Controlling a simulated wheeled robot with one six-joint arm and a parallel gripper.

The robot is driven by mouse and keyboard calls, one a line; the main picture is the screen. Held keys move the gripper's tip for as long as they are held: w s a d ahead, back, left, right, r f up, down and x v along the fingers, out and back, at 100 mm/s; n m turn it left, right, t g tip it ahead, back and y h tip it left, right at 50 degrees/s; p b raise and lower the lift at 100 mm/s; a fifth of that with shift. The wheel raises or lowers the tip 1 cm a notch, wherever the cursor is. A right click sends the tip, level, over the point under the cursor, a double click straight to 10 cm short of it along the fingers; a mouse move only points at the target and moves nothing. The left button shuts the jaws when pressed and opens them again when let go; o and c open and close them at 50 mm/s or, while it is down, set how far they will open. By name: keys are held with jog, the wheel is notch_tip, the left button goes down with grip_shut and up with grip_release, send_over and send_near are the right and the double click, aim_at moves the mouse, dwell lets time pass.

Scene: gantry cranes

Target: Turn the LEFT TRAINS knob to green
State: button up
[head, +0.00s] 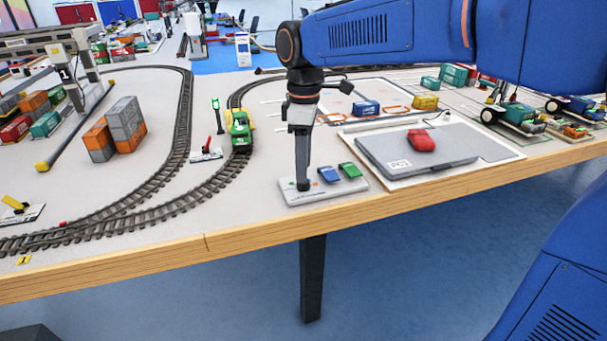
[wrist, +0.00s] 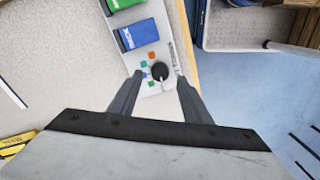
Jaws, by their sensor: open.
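A pale control panel (head: 345,188) lies near the table's front edge and also shows in the wrist view (wrist: 130,20). Its small black knob (wrist: 160,71) stands at one end, with orange, green and blue marks beside it. My gripper (head: 304,187) points straight down over that end of the panel. In the wrist view, my gripper (wrist: 159,76) is open, with one finger on each side of the knob. I cannot tell whether the fingers touch it. The knob's pointer direction is unclear. In the head view the knob is hidden by my gripper.
A blue rocker (head: 329,174) and a green rocker (head: 350,170) sit on the panel beside my gripper. Train track (head: 150,195) curves to the left, with a green locomotive (head: 240,130) on it. A grey case (head: 400,155) with a red object (head: 421,141) lies to the right.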

jog(key=shift+s+f, duration=0.1)
jog(key=shift+f, duration=1.6)
jog(key=shift+c, duration=0.6)
jog(key=c, duration=0.9)
jog(key=m, duration=0.3)
jog(key=shift+m, duration=2.3)
